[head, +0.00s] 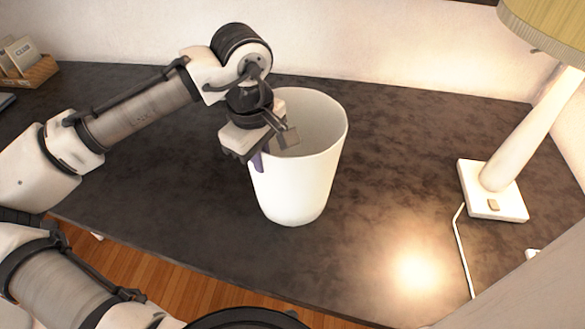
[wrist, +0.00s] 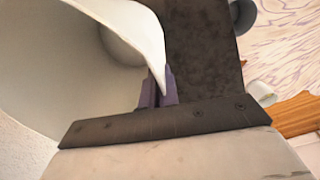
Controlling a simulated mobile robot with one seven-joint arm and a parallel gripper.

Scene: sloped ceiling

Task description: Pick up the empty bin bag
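A white, open-topped bin (head: 300,185) stands on the dark desk, and its visible inside looks empty. I cannot make out a separate bag in it. My gripper (head: 259,160) is at the left side of the bin's rim, reaching down from above. In the wrist view, the purple fingers of my gripper (wrist: 158,88) sit close together, one on each side of the thin wall of the bin (wrist: 135,25). They look closed on the rim. The finger on the inner side is partly hidden in the head view.
A lamp (head: 493,190) with a white base and a cord stands on the right of the dark desk (head: 400,180). A tray of small boxes (head: 30,75) is at the far left. A wall runs behind.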

